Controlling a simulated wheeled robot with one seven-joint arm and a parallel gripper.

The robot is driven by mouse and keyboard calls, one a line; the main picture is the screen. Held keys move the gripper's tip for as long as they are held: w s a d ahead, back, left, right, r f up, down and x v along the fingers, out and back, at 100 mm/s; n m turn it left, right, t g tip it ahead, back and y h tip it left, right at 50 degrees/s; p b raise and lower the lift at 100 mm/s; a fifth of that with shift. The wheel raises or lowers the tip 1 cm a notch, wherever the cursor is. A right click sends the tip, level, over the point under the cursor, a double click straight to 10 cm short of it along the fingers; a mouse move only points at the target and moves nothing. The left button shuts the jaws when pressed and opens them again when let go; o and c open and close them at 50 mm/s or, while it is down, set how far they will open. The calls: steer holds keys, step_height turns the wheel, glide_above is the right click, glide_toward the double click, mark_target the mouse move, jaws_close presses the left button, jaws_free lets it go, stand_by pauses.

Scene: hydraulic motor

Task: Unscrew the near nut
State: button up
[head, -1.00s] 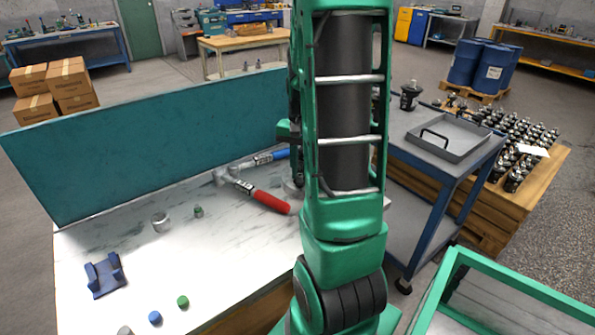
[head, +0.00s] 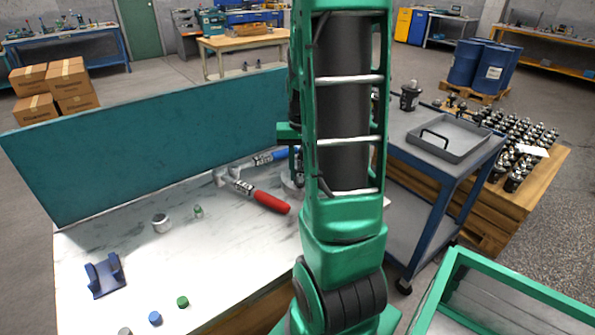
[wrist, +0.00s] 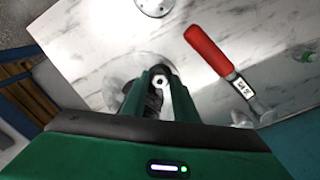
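My gripper (wrist: 161,88) points down over a dark motor part (wrist: 153,103) that stands on a round pale base (wrist: 118,82) on the bench. Its two green fingers stand apart, one on each side of a small round metal piece with a dark centre (wrist: 160,80), which may be the nut. I cannot tell whether the fingers touch it. In the head view my arm hides most of the motor and the fingertips. Only an edge of the round base (head: 290,183) shows beside my arm.
The white bench (head: 225,260) also carries a metal ring (head: 161,223), a blue holder (head: 106,275) and small caps. A teal panel (head: 150,145) closes its back. A cart with a tray (head: 448,138) stands right.

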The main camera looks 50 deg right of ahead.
steer(key=m, duration=0.4)
steer(key=shift+m, duration=0.4)
steer(key=m, duration=0.5)
steer(key=shift+c, duration=0.7)
jaws_close()
steer(key=n, duration=0.5)
steer(key=shift+n, duration=0.3)
steer(key=n, duration=0.4)
steer(key=shift+r, duration=0.1)
